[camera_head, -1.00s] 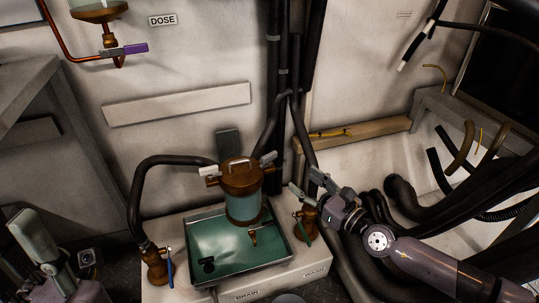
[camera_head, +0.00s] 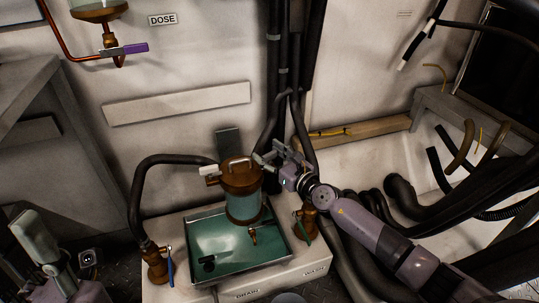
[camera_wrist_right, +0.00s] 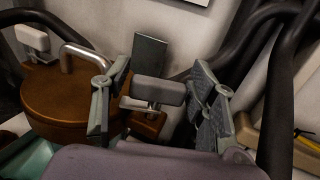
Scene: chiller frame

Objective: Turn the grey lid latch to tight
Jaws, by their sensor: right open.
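The brown lid (camera_head: 240,177) with its metal handle tops a glass-walled pot (camera_head: 244,208). The grey lid latch (camera_wrist_right: 158,90) sticks out from the lid's right side; in the head view my right gripper largely hides it. My right gripper (camera_wrist_right: 160,98) is open, with one finger on each side of the latch. I cannot tell whether either finger touches it. In the head view the right gripper (camera_head: 272,158) is at the lid's right edge. A white latch (camera_head: 210,169) sits on the lid's left side. My left gripper (camera_head: 38,238) is at the lower left, its opening unclear.
The pot stands in a green-filled tray (camera_head: 210,247) on a pale base (camera_head: 312,270). Brown valves stand left (camera_head: 157,265) and right (camera_head: 307,222) of the tray. Black hoses (camera_head: 285,100) rise behind the pot, close to the right gripper.

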